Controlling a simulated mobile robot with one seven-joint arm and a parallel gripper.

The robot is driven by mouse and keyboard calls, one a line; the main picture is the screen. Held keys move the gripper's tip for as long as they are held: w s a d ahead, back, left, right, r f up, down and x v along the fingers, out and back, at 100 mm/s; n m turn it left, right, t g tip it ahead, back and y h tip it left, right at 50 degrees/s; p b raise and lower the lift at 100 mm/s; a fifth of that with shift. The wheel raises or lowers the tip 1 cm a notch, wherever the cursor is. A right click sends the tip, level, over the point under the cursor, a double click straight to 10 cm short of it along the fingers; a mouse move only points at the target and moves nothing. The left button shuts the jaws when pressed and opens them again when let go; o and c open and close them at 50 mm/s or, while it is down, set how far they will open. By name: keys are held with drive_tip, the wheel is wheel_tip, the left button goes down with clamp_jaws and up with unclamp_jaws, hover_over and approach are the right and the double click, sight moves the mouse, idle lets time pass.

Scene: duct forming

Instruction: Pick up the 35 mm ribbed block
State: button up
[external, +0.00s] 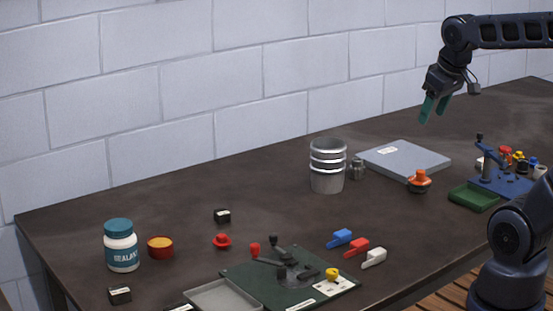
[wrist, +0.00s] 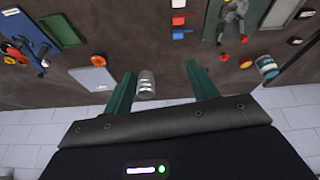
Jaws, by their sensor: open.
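Small dark blocks with pale labels lie on the table in the external view: one (external: 222,215) behind a red knob, one (external: 120,294) at the front left, and one (external: 180,307) partly cut off at the bottom edge. I cannot tell which is the 35 mm ribbed block, as ribs and markings are too small to read. Two dark blocks also show at the right of the wrist view, one (wrist: 295,40) near the bottle. My gripper (external: 433,110) is open and empty, high above the back right of the table. Its green fingers (wrist: 161,68) stand wide apart in the wrist view.
A banded metal can (external: 327,168) and a grey plate (external: 405,160) stand at the back. A sealant bottle (external: 121,247) and an orange tub (external: 160,247) are at left. A green fixture (external: 325,293) is at front. Coloured clips (external: 357,247) lie right of centre.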

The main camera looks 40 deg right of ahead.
drive_tip(key=w+a+r+n+g, duration=0.1)
drive_tip(key=w+a+n, duration=0.1)
drive_tip(key=w, duration=0.6)
drive_tip(key=w+a+r+n, duration=0.1)
drive_tip(key=w+a+n, duration=0.1)
drive_tip(key=w, duration=0.6)
drive_tip(key=n+g, duration=0.3)
drive_tip(key=n, duration=0.8)
hover_over(222, 212)
wheel_tip(222, 212, down, 28)
drive_tip(key=f, duration=0.6)
drive_tip(key=shift+w+d, duration=0.1)
drive_tip(key=shift+w, duration=0.15)
drive_tip(key=shift+s+f, duration=0.2)
drive_tip(key=shift+f, duration=2.35)
drive_tip(key=shift+c, duration=0.5)
drive_tip(key=c, duration=1.1)
